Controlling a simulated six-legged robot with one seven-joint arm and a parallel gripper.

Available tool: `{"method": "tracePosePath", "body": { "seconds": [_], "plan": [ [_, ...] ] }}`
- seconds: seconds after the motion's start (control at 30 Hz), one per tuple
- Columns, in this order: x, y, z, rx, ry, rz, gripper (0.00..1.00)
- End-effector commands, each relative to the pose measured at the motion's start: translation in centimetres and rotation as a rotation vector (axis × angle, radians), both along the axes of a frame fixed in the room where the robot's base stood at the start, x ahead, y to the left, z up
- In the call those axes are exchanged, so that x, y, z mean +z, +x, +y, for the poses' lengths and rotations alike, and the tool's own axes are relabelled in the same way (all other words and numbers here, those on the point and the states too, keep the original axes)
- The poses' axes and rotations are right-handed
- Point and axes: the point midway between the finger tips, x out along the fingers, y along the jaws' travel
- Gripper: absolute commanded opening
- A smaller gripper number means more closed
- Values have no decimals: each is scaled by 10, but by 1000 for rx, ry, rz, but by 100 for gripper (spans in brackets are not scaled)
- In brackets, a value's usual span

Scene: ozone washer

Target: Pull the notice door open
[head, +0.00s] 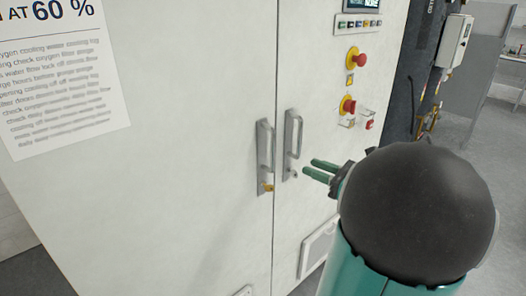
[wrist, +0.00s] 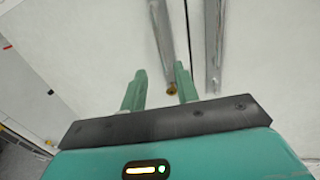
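The notice door (head: 190,110) is the left door of a pale cabinet, with a printed notice (head: 60,95) on it. It looks shut, level with the right door (head: 310,60). Its grey upright handle (head: 264,150) has a brass key or lock at its foot. My gripper (head: 310,167) is to the right of both handles in the head view, its green fingers apart and empty. In the wrist view, the fingers (wrist: 160,68) point toward the lower end of the notice door handle (wrist: 161,30), which appears ahead of them. I see no contact.
The right door's handle (head: 292,145) stands close beside the notice door's handle, across a narrow seam. Red knobs on yellow bases (head: 355,60) and a row of buttons (head: 358,24) are on the right door. Open floor shows at the far right.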

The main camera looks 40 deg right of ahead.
Motion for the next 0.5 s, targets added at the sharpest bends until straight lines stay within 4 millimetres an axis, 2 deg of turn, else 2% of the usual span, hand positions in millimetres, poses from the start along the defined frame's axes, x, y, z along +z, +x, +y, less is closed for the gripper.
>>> {"method": "tracePosePath", "body": {
  "seconds": [0.17, 0.5],
  "plan": [
    [0, 16, 4, 2, 0, 0, 31],
    [0, 80, 20, 6, -1, 1, 31]
  ]
}}
